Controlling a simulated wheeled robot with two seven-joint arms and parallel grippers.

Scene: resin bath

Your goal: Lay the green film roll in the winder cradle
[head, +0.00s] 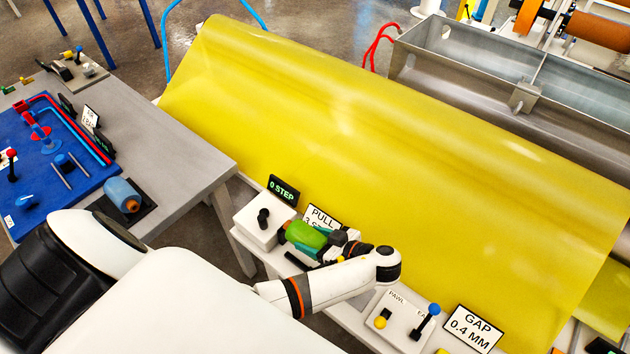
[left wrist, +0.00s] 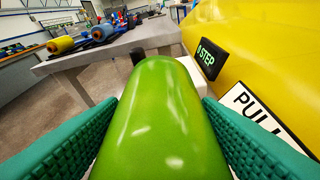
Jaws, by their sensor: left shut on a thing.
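The green film roll (head: 306,235) is between the fingers of my left gripper (head: 318,240) in the head view, above the white ledge in front of the yellow sheet. In the left wrist view the green roll (left wrist: 155,125) fills the middle, with the teal finger pads of my left gripper (left wrist: 160,105) pressed on both sides. The gripper is shut on it. I cannot tell for sure which thing is the winder cradle; a black holder (head: 148,213) with a blue roll (head: 122,195) stands on the grey table at the left. My right gripper is not in view.
A wide yellow sheet (head: 370,150) slopes behind the gripper. A white control box (head: 262,220), a "0 STEP" display (head: 283,190) and a "PULL" sign (head: 320,217) stand close by. The grey table (head: 185,165) has a bare right part. A metal trough (head: 450,70) lies beyond.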

